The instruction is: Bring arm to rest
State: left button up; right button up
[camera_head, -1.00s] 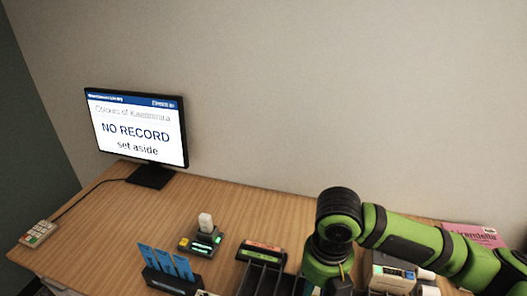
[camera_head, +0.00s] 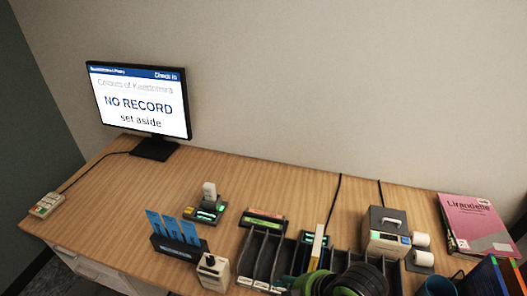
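A green and black part of my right arm (camera_head: 350,283) shows at the bottom edge, right of centre, in front of the slotted black rack (camera_head: 262,262). Neither gripper is in view, so I cannot see whether they are open or hold anything. The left arm does not show. The part of the desk under the arm is hidden.
A monitor (camera_head: 142,102) reading "NO RECORD set aside" stands at the back left. A keypad (camera_head: 46,205), a blue card holder (camera_head: 176,240), a scanner in a dock (camera_head: 207,207), a printer (camera_head: 385,230) and a pink book (camera_head: 477,222) are on the desk (camera_head: 120,185).

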jog(key=s+d+f+m+h, duration=0.2)
jog(key=s+d+f+m, duration=0.1)
jog(key=s+d+m, duration=0.3)
jog(key=s+d+f+m+h, duration=0.3)
jog(key=d+f+m, duration=0.1)
jog(key=d+m, duration=0.35)
notch_tip(320, 180, down, 28)
jog(key=s+n+g+b, duration=0.1)
jog(key=s+b, duration=0.1)
jog(key=b, duration=0.3)
pick_arm(q)
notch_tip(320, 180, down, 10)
jog(key=b, duration=0.5)
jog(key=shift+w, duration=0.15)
pick_arm(e)
jog(key=s+d+f+g, duration=0.1)
jog(key=s+d+f, duration=0.2)
jog(key=s+f, duration=1.2)
notch_tip(320, 180, down, 4)
jog(key=shift+s+r, duration=0.1)
jog(key=shift+s, duration=0.1)
